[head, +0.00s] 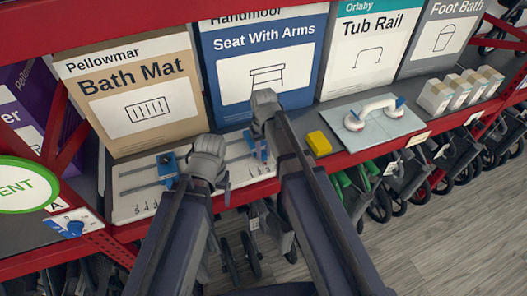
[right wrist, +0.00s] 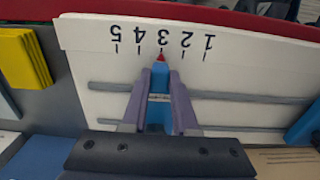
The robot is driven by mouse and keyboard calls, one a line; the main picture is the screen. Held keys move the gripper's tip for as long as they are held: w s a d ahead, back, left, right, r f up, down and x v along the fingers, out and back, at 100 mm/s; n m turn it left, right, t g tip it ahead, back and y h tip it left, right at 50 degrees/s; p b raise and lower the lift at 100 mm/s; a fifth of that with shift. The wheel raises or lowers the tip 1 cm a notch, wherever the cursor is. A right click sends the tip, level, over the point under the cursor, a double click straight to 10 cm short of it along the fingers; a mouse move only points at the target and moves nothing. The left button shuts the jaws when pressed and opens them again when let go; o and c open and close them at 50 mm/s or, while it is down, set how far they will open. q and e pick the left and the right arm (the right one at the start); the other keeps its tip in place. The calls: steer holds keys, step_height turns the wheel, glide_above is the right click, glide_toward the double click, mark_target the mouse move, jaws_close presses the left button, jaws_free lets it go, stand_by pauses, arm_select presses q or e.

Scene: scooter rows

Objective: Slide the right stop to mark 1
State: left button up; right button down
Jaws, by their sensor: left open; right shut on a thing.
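The white slide board (head: 130,190) lies on the shelf, with two grey rails and two blue stops. The right stop (head: 261,150) is between the fingers of my right gripper (head: 263,128). In the right wrist view the fingers are shut on this stop (right wrist: 158,113). Its red pointer (right wrist: 161,57) is at mark 3 of the upside-down scale, with mark 1 (right wrist: 208,43) to the right in that view. The left stop (head: 167,165) stands apart on the left; its edge shows in the right wrist view (right wrist: 307,122). My left gripper (head: 208,165) is open over the board, between the stops.
A yellow block (head: 319,143) lies right of the board, then a pale plate with a white handle (head: 374,112). Product boxes such as the bath mat box (head: 135,95) stand behind. The red shelf edge (head: 250,192) runs along the front, with wheeled scooters below.

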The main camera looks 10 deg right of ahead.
stand_by(0.6)
steer(key=a, duration=0.3)
steer(key=s+a, duration=0.1)
steer(key=a, duration=0.2)
steer(key=shift+s+a, duration=0.1)
steer(key=c, duration=0.7)
jaws_free()
steer(key=shift+a, duration=0.1)
step_height(320, 180, up, 8)
steer(key=p, duration=0.8)
